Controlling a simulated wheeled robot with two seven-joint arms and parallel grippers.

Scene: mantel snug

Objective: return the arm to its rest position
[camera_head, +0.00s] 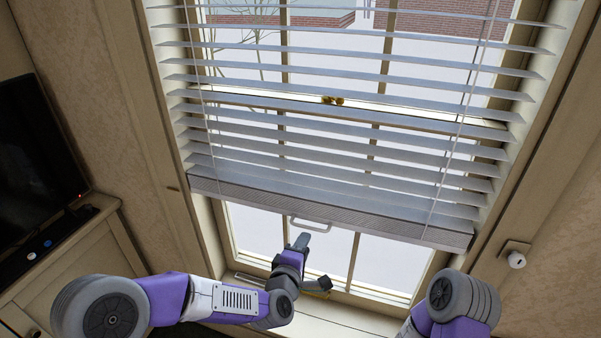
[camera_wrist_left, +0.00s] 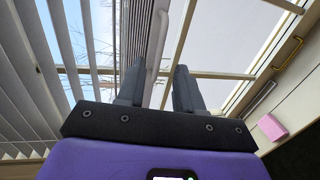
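My left arm comes in from the left in the head view. Its gripper (camera_head: 301,241) is just below the white handle (camera_head: 311,225) on the bottom rail of the blind (camera_head: 330,208). In the left wrist view the two grey fingers of the left gripper (camera_wrist_left: 159,75) stand apart. The pale handle (camera_wrist_left: 157,40) shows beyond and between them; I cannot tell whether it touches a finger. Part of my right arm shows at the lower right of the head view, but its gripper is out of the picture.
The window frame (camera_head: 217,240) and sill (camera_head: 330,325) lie around my left forearm. A dark screen (camera_head: 35,155) stands on a cabinet at the left. A wall knob (camera_head: 516,259) is at the right. A pink block (camera_wrist_left: 272,127) and brass handle (camera_wrist_left: 287,53) show in the wrist view.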

